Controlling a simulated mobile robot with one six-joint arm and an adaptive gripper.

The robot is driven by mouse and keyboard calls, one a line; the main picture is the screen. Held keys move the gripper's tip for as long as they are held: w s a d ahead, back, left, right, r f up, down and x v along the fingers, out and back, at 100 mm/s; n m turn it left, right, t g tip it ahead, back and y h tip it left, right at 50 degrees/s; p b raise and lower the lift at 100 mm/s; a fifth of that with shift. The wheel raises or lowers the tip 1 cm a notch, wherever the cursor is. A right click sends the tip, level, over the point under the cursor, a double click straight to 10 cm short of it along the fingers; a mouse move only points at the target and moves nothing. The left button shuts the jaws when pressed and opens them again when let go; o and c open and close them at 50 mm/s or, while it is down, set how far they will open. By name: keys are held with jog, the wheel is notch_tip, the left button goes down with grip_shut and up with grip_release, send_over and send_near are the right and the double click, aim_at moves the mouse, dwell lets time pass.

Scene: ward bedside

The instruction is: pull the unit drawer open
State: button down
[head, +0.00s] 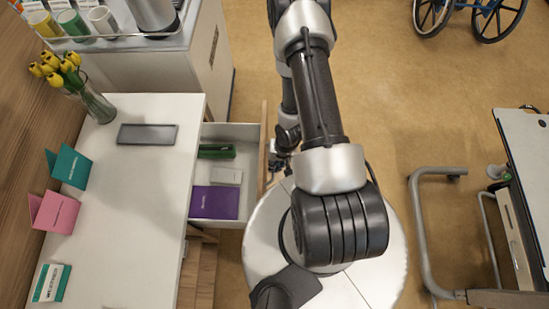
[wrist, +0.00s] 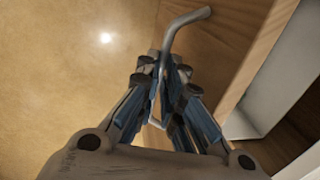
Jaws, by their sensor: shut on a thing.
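The unit drawer (head: 228,134) stands pulled out from the white unit (head: 150,190), with its inside showing in the head view. Its wooden front (head: 263,150) also shows in the wrist view (wrist: 240,40). My gripper (wrist: 168,72) is shut on the drawer's metal handle (wrist: 188,24), whose bent end sticks out past the fingertips. In the head view my gripper is at the outer side of the drawer front, mostly hidden by my arm.
The drawer holds a purple book (head: 215,203), a pale box (head: 227,176) and a green item (head: 216,151).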

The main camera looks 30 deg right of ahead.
jog(key=c, duration=2)
grip_release()
notch_tip(320, 180, up, 12)
jog(key=s+d, duration=0.1)
jog(key=shift+s+d, duration=0.15)
jog(key=shift+d, duration=0.25)
jog(key=shift+f, duration=0.1)
